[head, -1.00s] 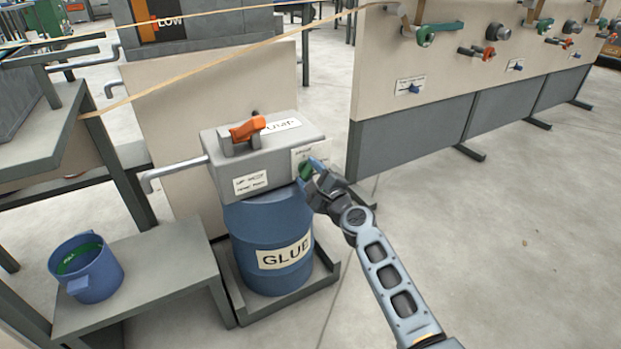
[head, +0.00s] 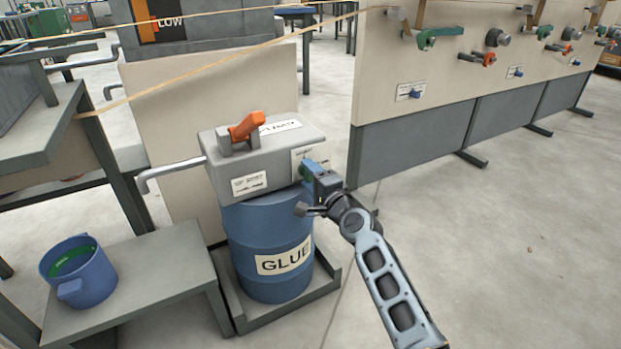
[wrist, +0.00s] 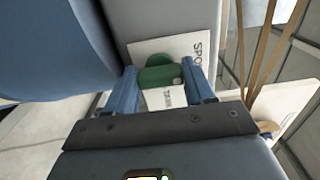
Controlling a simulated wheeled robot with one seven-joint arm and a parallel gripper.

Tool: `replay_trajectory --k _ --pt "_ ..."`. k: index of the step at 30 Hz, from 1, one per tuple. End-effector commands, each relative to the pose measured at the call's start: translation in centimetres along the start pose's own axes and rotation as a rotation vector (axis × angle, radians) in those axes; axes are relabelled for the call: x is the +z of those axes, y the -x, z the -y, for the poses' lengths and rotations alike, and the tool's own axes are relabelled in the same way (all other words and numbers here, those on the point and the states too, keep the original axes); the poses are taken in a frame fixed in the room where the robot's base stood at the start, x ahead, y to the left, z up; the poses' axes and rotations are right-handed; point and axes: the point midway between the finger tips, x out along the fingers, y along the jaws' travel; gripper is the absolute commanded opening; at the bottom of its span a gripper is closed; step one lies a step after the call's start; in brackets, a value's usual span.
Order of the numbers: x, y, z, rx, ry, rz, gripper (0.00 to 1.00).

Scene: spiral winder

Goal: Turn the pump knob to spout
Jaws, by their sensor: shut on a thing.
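The pump (head: 265,150) is a grey box on top of a blue glue drum (head: 265,235). A green knob (wrist: 160,75) sits on a white label plate (wrist: 195,48) on the pump's side. In the wrist view my gripper (wrist: 162,83) has its two blue fingers on either side of the knob, shut on it. The letters "SPO" show at the plate's right; other lettering below the knob is partly hidden. In the head view my gripper (head: 312,168) reaches the pump's right face, and the knob (head: 304,173) is mostly covered by it.
An orange lever (head: 246,126) stands on top of the pump. A pipe (head: 165,170) leaves its left side, above a low bench (head: 170,262) with a blue bucket (head: 78,272). A panel with several valves (head: 440,95) stands behind right. The floor at right is clear.

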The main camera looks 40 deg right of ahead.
Motion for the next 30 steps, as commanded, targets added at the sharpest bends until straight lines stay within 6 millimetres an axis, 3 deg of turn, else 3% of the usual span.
replay_trajectory --k 13,14,15,21,30 --pt "0.13 -0.01 -0.08 0.002 0.014 0.003 0.23" --pt "0.13 -0.01 -0.08 0.002 0.014 0.003 0.55" --pt "0.13 -0.01 -0.08 0.002 0.014 0.003 0.59" --pt "0.08 0.0 -0.05 0.001 0.012 0.001 0.78" --pt "0.04 0.29 -0.04 0.001 0.011 0.001 0.79"
